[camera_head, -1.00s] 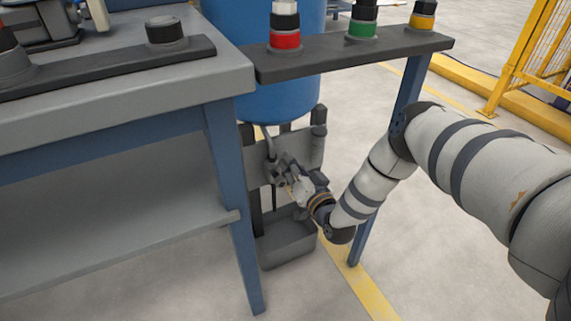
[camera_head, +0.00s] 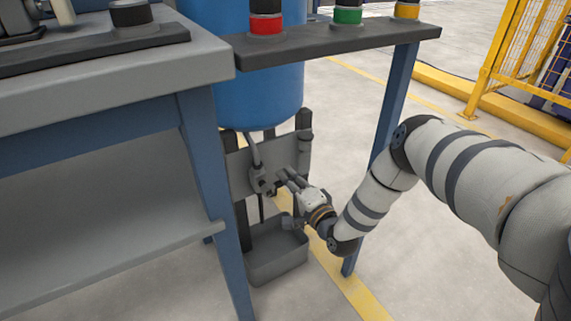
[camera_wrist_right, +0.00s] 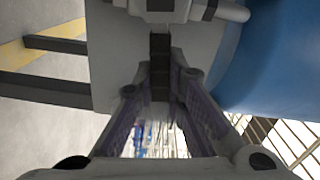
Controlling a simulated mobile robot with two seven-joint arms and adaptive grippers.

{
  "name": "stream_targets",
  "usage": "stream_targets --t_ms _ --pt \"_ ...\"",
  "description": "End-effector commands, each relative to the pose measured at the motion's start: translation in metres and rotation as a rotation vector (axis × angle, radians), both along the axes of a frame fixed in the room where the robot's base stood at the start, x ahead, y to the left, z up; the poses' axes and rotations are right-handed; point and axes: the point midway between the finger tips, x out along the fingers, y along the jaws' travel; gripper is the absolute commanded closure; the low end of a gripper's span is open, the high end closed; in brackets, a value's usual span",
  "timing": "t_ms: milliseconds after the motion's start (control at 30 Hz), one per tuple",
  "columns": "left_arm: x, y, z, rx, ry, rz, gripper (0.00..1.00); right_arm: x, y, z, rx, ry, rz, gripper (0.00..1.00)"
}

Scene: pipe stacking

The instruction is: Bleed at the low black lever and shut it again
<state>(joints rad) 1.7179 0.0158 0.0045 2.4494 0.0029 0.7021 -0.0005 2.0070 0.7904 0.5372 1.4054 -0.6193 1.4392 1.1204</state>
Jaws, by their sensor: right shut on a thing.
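The low valve (camera_head: 262,181) sits on a grey plate beneath the blue tank (camera_head: 260,90), with a thin dark outlet pipe (camera_head: 261,208) below it. My right gripper (camera_head: 284,178) is just right of the valve, with its fingers pointing at it. In the right wrist view, the black lever (camera_wrist_right: 160,48) runs from the grey valve body down between the fingertips of my right gripper (camera_wrist_right: 160,88), which are shut on it. In the head view the fingers mostly hide the lever. My left gripper is not in view.
A grey open bin (camera_head: 278,262) stands on the floor below the valve. A workbench (camera_head: 100,85) fills the left side. A dark shelf (camera_head: 330,45) with red, green and orange-banded parts spans above my arm, on a blue leg (camera_head: 390,105).

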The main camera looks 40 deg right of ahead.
Motion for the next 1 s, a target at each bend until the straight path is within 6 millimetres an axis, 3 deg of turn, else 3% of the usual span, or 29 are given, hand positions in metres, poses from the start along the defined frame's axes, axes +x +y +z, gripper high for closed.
stream_targets --t_ms 400,933,1000 --pt "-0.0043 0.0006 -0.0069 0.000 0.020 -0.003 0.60 -0.0011 0.0006 -0.0126 0.160 -0.033 0.003 1.00" --pt "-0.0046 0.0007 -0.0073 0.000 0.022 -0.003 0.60 -0.0011 0.0012 -0.0136 0.182 -0.037 0.004 1.00" --pt "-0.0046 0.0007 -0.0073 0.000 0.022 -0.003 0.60 -0.0012 0.0012 -0.0137 0.183 -0.036 0.004 0.77"
